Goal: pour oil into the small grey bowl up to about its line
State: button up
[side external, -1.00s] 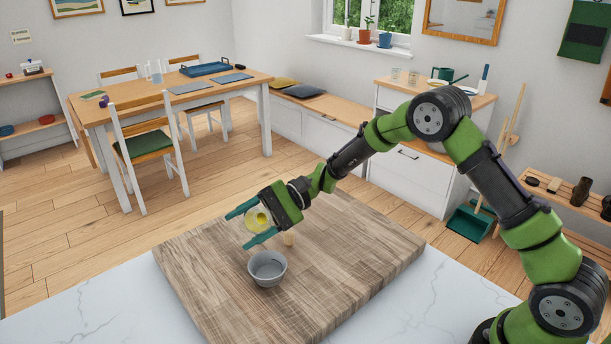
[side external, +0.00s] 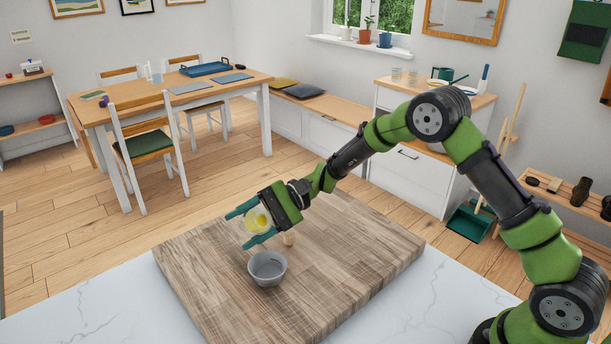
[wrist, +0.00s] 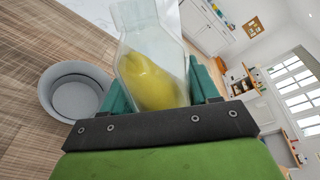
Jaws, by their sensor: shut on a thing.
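My gripper (side external: 251,223) is shut on a clear glass bottle (side external: 257,220) holding yellow oil. The bottle is tilted and held above the wooden board, behind the bowl in the side view. In the wrist view the bottle (wrist: 150,65) sits between the green fingers, its oil (wrist: 155,85) lying in the body and its neck clear. The small grey bowl (side external: 267,270) stands upright on the board. It also shows in the wrist view (wrist: 72,92), beside the bottle. I see no stream of oil and no oil in the bowl; its line cannot be made out.
The wooden board (side external: 330,250) lies on a white marble counter (side external: 420,310). The board's right side and front are clear.

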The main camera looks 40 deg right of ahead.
jog(key=shift+w+d+f+n+t+h, duration=0.15)
jog(key=shift+w+f+n+t, duration=0.15)
jog(key=shift+n, duration=0.5)
jog(key=shift+w+a+f+n+t+h, duration=0.15)
jog(key=shift+f+n, duration=0.25)
jog(key=shift+n, duration=0.4)
dwell(4.2)
jog(key=shift+w+d+r+n+t, duration=0.25)
jog(key=shift+r+n+t, duration=0.1)
jog(key=shift+r+n, duration=0.25)
dwell(1.6)
